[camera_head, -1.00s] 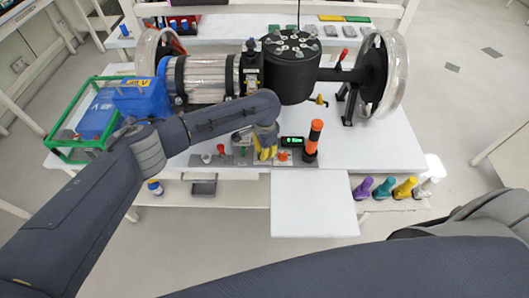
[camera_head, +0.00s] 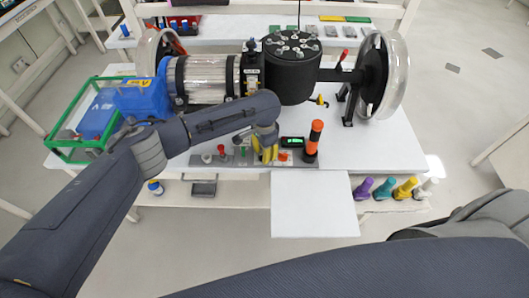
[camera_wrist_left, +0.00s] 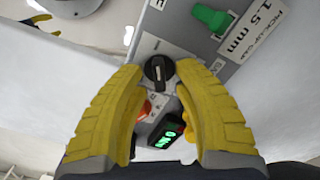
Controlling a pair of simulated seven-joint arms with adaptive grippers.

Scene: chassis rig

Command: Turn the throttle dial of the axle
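The throttle dial is a black round knob with a pale pointer line (camera_wrist_left: 158,68) on a grey control panel (camera_wrist_left: 205,60). In the left wrist view it sits between the yellow fingertips of my left gripper (camera_wrist_left: 159,70). The fingers are apart on either side of it, and I cannot tell whether they touch it. In the head view my left gripper (camera_head: 266,148) points down at the panel and hides the dial. The axle (camera_head: 205,78) with its black drum (camera_head: 292,72) lies behind the panel. My right gripper is not in view.
A green-lit display (camera_head: 292,142) and an orange-black post (camera_head: 313,140) stand just right of my left gripper. A red knob (camera_head: 221,150) is to its left. A green switch (camera_wrist_left: 212,18) shows in the wrist view. The white table right of the post is clear.

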